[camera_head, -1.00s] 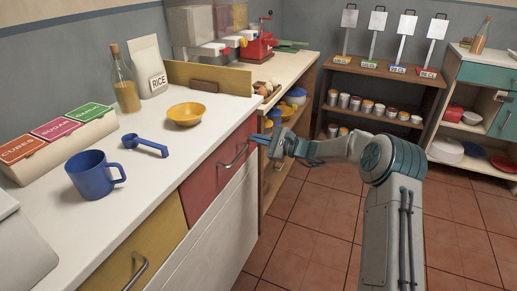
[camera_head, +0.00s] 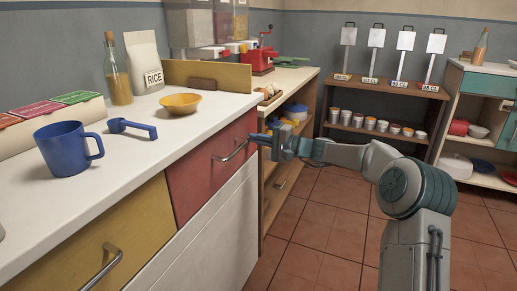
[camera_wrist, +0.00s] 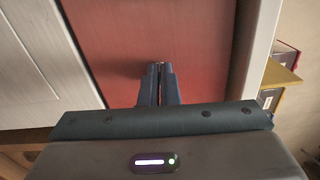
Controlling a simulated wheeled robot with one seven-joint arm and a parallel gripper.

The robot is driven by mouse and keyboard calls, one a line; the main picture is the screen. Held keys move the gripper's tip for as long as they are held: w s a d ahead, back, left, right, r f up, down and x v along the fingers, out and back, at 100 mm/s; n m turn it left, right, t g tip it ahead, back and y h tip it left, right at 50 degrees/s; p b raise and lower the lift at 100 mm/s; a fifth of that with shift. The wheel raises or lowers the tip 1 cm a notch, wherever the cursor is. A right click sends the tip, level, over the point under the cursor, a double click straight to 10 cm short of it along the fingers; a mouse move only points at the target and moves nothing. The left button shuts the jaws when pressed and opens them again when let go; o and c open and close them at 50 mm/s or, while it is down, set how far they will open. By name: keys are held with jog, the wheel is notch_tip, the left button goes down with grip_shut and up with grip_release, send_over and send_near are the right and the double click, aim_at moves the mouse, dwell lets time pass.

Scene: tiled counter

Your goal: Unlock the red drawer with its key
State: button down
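The red drawer (camera_head: 195,178) is closed in the counter front, with a metal bar handle (camera_head: 231,153). Its red face also fills the upper middle of the wrist view (camera_wrist: 110,35). My gripper (camera_head: 256,138) is beside the drawer's right end, pointing at its front. In the wrist view my gripper's fingers (camera_wrist: 159,75) are almost together, with a small brassy tip between them, which looks like the key (camera_wrist: 157,67). Most of the key is hidden by the fingers. I cannot tell whether it touches the drawer. No keyhole can be made out.
A yellow drawer (camera_head: 110,240) with a handle is left of the red one. On the counter stand a blue mug (camera_head: 66,150), a blue scoop (camera_head: 130,127) and a yellow bowl (camera_head: 181,103). A wooden shelf unit (camera_head: 300,92) adjoins the right end. The tiled floor (camera_head: 320,240) is open.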

jog(key=shift+n+b, duration=0.45)
jog(key=shift+n, duration=0.05)
jog(key=c, duration=1.7)
grip_release()
jog(key=p+v, duration=0.3)
jog(key=v, duration=1)
jog(key=shift+s+d, duration=0.15)
jog(key=shift+d, duration=0.2)
